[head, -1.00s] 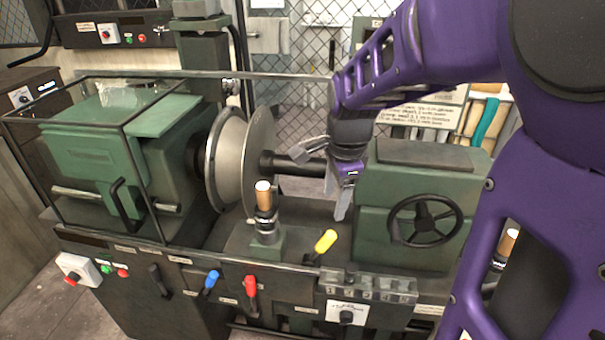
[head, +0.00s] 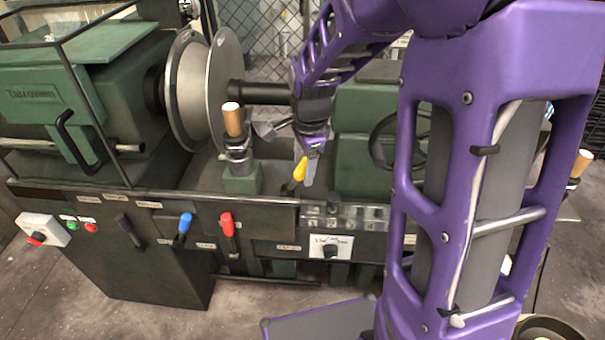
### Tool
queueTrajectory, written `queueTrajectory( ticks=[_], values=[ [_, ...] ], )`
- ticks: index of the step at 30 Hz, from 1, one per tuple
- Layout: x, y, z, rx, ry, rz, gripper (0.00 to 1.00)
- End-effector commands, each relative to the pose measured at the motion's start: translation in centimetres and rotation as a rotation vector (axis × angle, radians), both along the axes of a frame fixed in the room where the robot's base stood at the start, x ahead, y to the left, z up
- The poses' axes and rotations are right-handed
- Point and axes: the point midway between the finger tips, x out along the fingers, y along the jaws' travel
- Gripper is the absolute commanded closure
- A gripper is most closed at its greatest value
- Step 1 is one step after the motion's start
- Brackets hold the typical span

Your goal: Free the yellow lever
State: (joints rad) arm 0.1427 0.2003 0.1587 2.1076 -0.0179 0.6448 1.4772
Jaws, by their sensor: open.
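The yellow lever (head: 300,170) stands on the front ledge of the green machine, tilted up to the right. My gripper (head: 286,152) hangs just above and behind it, fingers spread apart. One finger points left and the other points down, close to the lever's right side. The downward finger overlaps the lever's edge in the picture; I cannot tell if they touch. Nothing is seen between the fingers.
A tool post with a wooden handle (head: 233,120) stands left of the lever. A blue lever (head: 184,226) and a red lever (head: 227,224) are on the front panel. A handwheel (head: 385,145) is partly hidden behind my arm. Metal discs (head: 222,90) stand behind.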

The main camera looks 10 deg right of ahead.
Motion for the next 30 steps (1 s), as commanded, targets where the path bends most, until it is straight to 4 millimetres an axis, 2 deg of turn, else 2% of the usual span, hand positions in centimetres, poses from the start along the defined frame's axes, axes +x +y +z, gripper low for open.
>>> queueTrajectory(
  ticks=[3,13,23,24,30],
  values=[
    [0.14,0.00,-0.80,0.000,0.000,0.000,0.35],
    [0.18,0.00,-0.86,0.000,0.000,0.000,0.37],
    [0.18,0.00,-0.85,0.000,0.000,0.000,0.97],
    [0.18,0.00,-0.85,0.000,0.000,0.000,1.00],
    [0.18,0.01,-0.85,0.000,0.000,0.000,1.00]
  ],
)
